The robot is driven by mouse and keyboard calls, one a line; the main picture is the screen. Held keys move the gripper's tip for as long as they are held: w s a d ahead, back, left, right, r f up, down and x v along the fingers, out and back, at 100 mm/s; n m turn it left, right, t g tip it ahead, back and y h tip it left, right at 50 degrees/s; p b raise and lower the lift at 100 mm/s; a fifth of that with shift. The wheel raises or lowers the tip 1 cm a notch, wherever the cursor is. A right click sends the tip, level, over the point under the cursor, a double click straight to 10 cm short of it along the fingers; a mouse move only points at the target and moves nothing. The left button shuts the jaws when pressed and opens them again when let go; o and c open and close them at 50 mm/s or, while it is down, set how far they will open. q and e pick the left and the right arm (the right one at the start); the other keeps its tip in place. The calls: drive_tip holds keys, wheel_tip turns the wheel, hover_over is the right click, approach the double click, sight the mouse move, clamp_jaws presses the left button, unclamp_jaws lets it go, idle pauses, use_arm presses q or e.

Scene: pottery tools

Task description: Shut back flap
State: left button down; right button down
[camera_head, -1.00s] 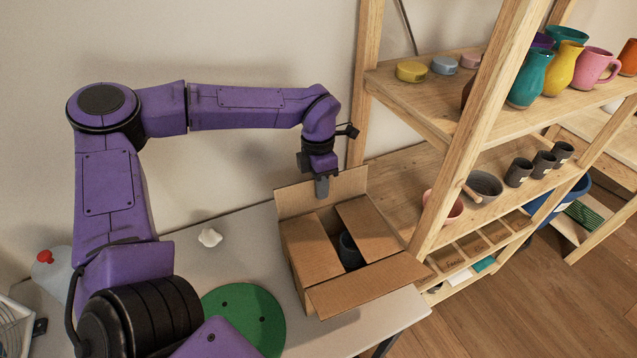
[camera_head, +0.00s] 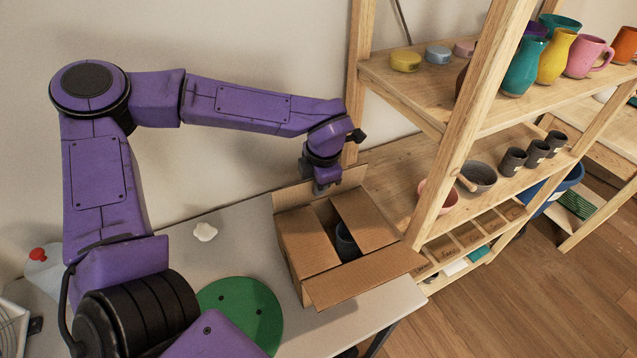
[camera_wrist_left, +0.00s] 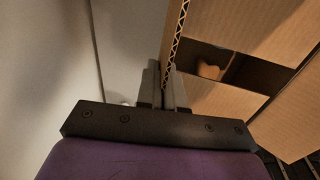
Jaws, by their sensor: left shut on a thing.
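An open cardboard box (camera_head: 300,262) stands on the table. Its back flap (camera_head: 292,200) stands up along the wall side. Its two side flaps, left (camera_head: 308,241) and right (camera_head: 366,222), are folded inward with a gap between them, and its front flap (camera_head: 365,278) sticks outward. My left gripper (camera_head: 325,188) is at the top edge of the back flap. In the left wrist view, the fingers (camera_wrist_left: 166,88) are shut on the flap, whose corrugated edge (camera_wrist_left: 176,40) runs up from between them. My right gripper is not in view.
A dark cup (camera_head: 345,242) shows inside the box. A wooden shelf (camera_head: 455,150) with pots stands close on the right. A green disc (camera_head: 240,308) and a small white object (camera_head: 204,232) lie on the table, left of the box.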

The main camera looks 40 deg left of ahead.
use_arm(q)
drive_tip(key=c, duration=1.3)
unclamp_jaws()
drive_tip(key=shift+c, duration=0.2)
